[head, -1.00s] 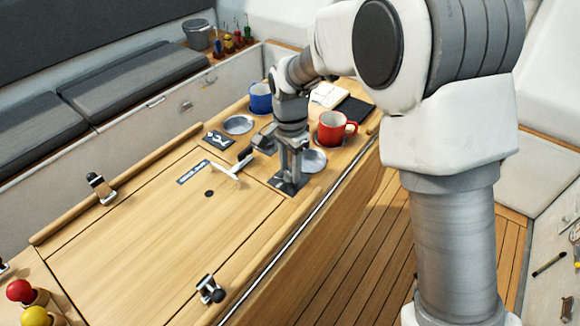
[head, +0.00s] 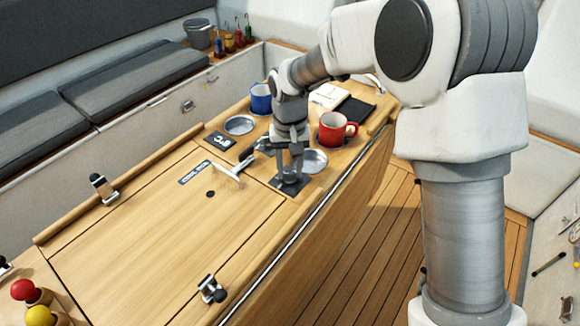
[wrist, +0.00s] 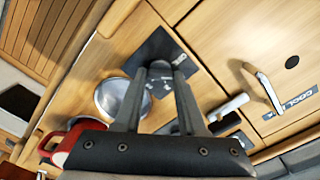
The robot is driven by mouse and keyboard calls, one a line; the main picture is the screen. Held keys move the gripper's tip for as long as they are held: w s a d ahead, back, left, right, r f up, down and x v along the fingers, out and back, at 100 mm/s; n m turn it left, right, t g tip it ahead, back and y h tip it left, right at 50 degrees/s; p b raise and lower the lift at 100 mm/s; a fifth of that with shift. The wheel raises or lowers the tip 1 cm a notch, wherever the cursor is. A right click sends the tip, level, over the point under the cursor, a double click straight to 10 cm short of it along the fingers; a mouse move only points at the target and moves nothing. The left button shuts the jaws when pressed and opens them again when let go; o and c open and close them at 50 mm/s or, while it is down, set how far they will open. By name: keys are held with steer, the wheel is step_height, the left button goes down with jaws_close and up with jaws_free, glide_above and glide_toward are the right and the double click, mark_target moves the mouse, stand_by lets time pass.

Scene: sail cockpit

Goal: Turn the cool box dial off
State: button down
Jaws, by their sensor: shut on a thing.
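The cool box dial (wrist: 160,68) is a small grey knob on a dark square plate (wrist: 152,50) with pale marks. In the head view the same plate (head: 302,183) lies on the wooden top, right of the lid. My gripper (head: 289,176) points down over the plate, with its fingertips at the dial. In the wrist view my gripper (wrist: 160,74) has one finger on either side of the knob and is shut on it. The fingers hide part of the knob, and I cannot read its pointer. The wooden lid (head: 170,240) carries a label reading COOL BOX (wrist: 290,104).
A red mug (head: 334,130), a metal-lined round recess (head: 313,160) and a blue mug (head: 260,98) stand close to my gripper. A metal handle (head: 228,172) rises from the lid beside it. Latches (head: 210,290) stick up at the lid's edges. The lid's middle is clear.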

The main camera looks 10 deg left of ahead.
steer(key=n+p, duration=0.1)
steer(key=n, duration=0.5)
steer(key=shift+a+n, duration=0.1)
steer(key=shift+n, duration=0.3)
stand_by(0.4)
steer(key=shift+c, duration=2.4)
jaws_free()
steer(key=shift+r, duration=0.1)
step_height(320, 180, up, 17)
steer(key=shift+r+p, duration=0.15)
steer(key=shift+p, duration=0.25)
